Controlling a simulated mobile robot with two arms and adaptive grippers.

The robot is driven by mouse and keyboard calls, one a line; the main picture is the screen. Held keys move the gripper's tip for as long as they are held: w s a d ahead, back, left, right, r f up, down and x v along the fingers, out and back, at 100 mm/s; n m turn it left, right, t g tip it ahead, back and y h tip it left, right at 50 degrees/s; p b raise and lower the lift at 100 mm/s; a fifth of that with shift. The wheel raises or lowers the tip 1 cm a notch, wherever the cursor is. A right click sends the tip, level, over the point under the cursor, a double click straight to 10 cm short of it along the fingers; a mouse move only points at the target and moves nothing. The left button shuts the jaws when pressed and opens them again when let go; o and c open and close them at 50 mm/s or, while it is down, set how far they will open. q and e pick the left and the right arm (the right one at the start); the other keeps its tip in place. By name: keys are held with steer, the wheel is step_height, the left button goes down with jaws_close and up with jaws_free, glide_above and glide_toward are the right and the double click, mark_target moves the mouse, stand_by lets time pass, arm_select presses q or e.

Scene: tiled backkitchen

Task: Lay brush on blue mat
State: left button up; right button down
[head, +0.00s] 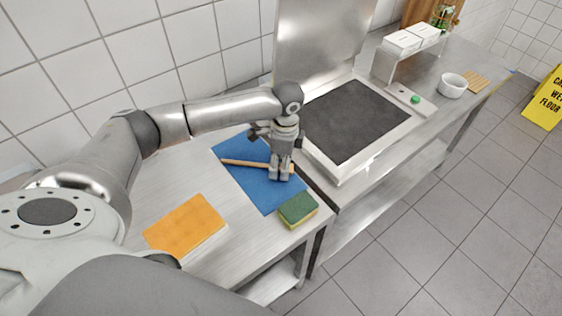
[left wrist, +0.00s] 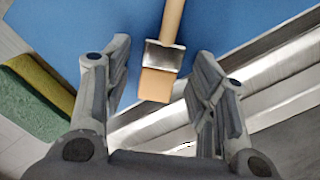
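The brush (head: 246,163) has a light wooden handle and lies across the blue mat (head: 262,192), its handle end toward the mat's left edge. In the left wrist view its metal ferrule (left wrist: 163,57) and tan bristle end show near the mat's edge; I cannot tell whether the bristles touch the mat. My left gripper (head: 280,174) points down over the right part of the mat. In the left wrist view its two fingers are spread, with a gap on both sides of the brush head. My right gripper is not in view.
A green and yellow sponge (head: 298,209) sits at the mat's front right corner. An orange cloth (head: 185,227) lies to the left on the steel table. A dark griddle (head: 355,120) stands right of the mat. A white bowl (head: 453,86) is further back.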

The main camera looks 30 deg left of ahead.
arm_select(q)
step_height(320, 180, up, 12)
steer(key=b, duration=0.1)
steer(key=shift+w+d, duration=0.2)
steer(key=shift+d, duration=0.1)
stand_by(0.7)
